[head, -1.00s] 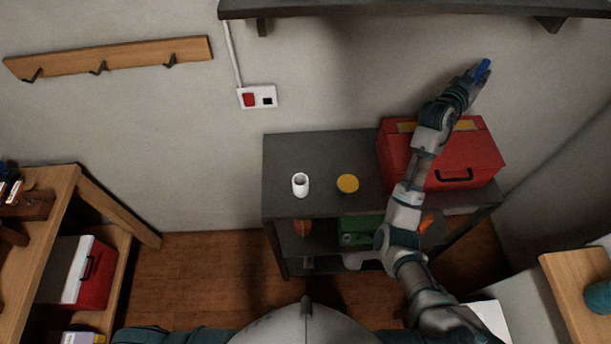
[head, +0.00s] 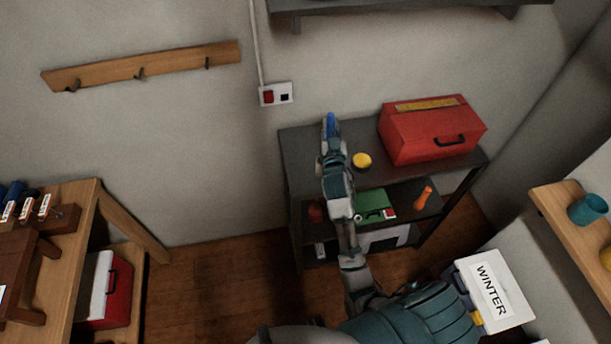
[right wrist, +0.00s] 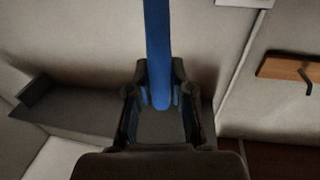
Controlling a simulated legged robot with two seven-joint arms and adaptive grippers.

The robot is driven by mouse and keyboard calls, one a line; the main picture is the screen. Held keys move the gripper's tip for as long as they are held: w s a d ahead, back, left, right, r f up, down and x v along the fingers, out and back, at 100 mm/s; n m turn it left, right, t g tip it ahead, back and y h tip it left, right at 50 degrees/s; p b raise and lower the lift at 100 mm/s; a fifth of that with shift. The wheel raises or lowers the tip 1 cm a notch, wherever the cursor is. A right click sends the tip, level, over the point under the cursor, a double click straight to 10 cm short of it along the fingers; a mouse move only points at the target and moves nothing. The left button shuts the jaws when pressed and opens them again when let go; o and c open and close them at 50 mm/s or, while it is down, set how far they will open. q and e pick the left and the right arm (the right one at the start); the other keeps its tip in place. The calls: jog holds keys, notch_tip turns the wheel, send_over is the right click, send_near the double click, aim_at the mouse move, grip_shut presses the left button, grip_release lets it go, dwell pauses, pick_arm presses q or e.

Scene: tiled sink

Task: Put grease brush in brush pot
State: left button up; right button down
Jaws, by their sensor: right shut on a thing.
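My right gripper (head: 330,140) is at the far end of my right arm, over the left part of the dark shelf unit (head: 296,150). It is shut on a blue stick-like thing (head: 331,120), which looks like the handle of the grease brush. In the right wrist view the blue handle (right wrist: 158,50) stands between the fingers (right wrist: 160,100) and runs out of the top of the picture; its bristles do not show. The white cup, likely the brush pot, is not visible now; my gripper and arm cover that part of the shelf top. My left gripper is not in view.
A yellow round thing (head: 362,160) and a red toolbox (head: 432,130) stand on the shelf top. A green box (head: 373,203) and an orange tool (head: 423,196) lie on the lower shelf. A wooden bench (head: 85,215) is at the left, a white WINTER box (head: 492,290) at the lower right.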

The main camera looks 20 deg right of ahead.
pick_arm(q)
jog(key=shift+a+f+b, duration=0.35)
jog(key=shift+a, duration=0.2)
pick_arm(e)
notch_tip(320, 180, down, 10)
jog(key=a, duration=0.1)
jog(key=shift+a, duration=0.2)
jog(key=shift+w+f, duration=0.1)
jog(key=shift+f, duration=0.05)
jog(key=c, duration=1)
grip_release()
jog(key=shift+a, duration=0.15)
jog(key=shift+c, duration=0.2)
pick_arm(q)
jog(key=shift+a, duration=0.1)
pick_arm(e)
jog(key=shift+r, duration=0.2)
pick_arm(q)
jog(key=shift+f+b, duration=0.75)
pick_arm(e)
jog(key=v, duration=1.2)
